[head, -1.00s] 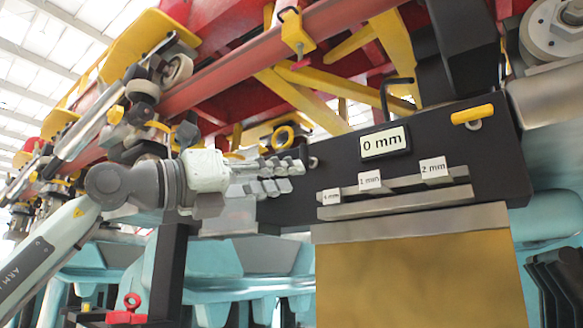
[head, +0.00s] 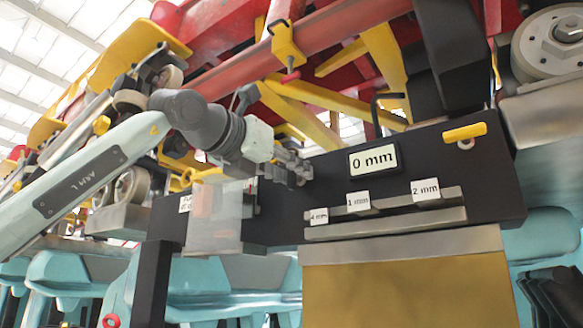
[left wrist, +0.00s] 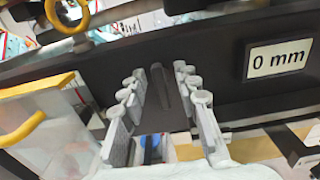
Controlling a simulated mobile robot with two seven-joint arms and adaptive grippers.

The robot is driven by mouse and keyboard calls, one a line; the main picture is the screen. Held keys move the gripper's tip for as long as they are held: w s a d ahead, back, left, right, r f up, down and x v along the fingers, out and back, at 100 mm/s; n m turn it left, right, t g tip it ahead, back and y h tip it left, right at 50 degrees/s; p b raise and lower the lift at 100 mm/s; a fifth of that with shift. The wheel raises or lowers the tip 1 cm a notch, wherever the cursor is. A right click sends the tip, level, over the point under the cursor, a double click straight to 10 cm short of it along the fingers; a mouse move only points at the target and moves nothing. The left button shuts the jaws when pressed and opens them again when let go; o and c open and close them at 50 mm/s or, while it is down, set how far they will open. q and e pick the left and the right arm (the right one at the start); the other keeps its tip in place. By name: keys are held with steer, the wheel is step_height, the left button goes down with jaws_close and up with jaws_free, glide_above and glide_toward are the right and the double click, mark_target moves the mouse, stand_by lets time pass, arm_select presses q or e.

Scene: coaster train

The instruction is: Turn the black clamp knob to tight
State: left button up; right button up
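My left gripper (head: 296,168) is in front of the black panel, left of the "0 mm" sign (head: 374,159). In the left wrist view its two jointed grey fingers (left wrist: 162,82) are open and apart. A dark upright bar (left wrist: 161,88), which looks like the black clamp knob, shows between them against the black panel (left wrist: 110,66). I cannot tell how far it is from the fingertips or whether they touch it. In the head view the gripper hides this spot. The sign also shows in the left wrist view (left wrist: 279,58). My right gripper is not in view.
A ledge (head: 385,221) with labels "4 mm", "1 mm" and "2 mm" runs along the panel. A yellow handle (head: 465,132) is at the panel's right. A clear box (head: 214,238) is below my left wrist. A red rail (head: 330,38) and yellow beams are above.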

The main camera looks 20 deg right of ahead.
arm_select(q)
steer(key=shift+d, duration=0.1)
jaws_close()
